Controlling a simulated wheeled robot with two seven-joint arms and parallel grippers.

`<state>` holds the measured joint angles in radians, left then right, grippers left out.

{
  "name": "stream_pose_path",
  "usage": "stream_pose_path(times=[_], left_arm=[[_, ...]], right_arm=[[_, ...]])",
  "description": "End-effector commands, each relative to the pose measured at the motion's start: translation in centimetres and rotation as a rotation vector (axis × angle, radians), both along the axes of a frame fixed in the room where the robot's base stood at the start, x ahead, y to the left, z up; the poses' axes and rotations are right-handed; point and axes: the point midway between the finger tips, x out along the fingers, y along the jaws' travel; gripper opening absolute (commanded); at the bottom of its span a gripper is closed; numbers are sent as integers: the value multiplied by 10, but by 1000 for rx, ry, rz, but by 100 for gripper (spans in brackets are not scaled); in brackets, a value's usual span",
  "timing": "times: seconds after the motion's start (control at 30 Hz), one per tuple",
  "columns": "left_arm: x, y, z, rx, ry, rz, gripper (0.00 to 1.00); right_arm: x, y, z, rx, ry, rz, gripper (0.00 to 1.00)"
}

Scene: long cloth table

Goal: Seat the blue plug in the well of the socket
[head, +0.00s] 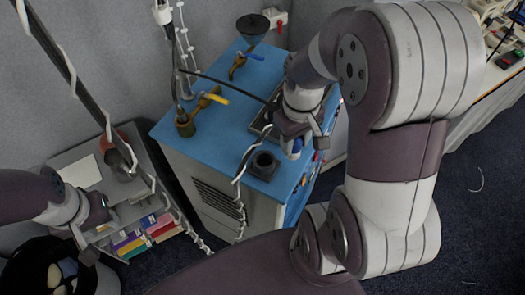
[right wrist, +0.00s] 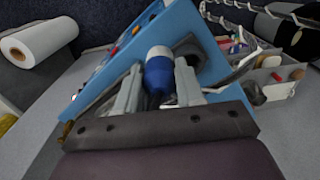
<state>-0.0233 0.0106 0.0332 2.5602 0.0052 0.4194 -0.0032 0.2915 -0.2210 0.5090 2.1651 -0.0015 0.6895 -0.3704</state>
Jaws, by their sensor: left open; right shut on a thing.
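The blue plug (right wrist: 158,74) has a pale end and sits between the two fingers of my right gripper (right wrist: 158,88) in the right wrist view. In the head view my right gripper (head: 298,145) holds the plug (head: 295,150) over the near right part of the blue top. The socket (head: 264,165) is a dark block with a round well, just left of the plug in the head view. The plug is apart from the well. In the right wrist view the dark socket (right wrist: 188,49) is partly hidden behind a finger. My left gripper (head: 92,240) is open, far to the left.
The blue-topped cabinet (head: 224,128) also bears brass valves (head: 205,101) with yellow and blue handles and a dark funnel (head: 252,29). A black cable crosses the top. A cord hangs beside the socket. Coloured boxes (head: 145,236) stand near my left gripper.

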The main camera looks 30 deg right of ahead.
Motion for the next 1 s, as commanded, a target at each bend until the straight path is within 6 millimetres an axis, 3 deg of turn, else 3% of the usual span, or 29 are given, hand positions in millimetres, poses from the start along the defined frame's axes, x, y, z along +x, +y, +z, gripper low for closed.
stream_pose_path(times=[0.2,0.4,0.7,1.0], left_arm=[[0,0,15,0,0,0,43],[0,0,20,0,0,0,43],[0,0,34,0,0,0,43],[0,0,31,0,0,0,43]], right_arm=[[29,33,-24,1,4,5,5],[45,50,-39,0,2,-1,6],[46,51,-79,0,2,-3,6],[46,51,-84,0,-1,-3,6]])
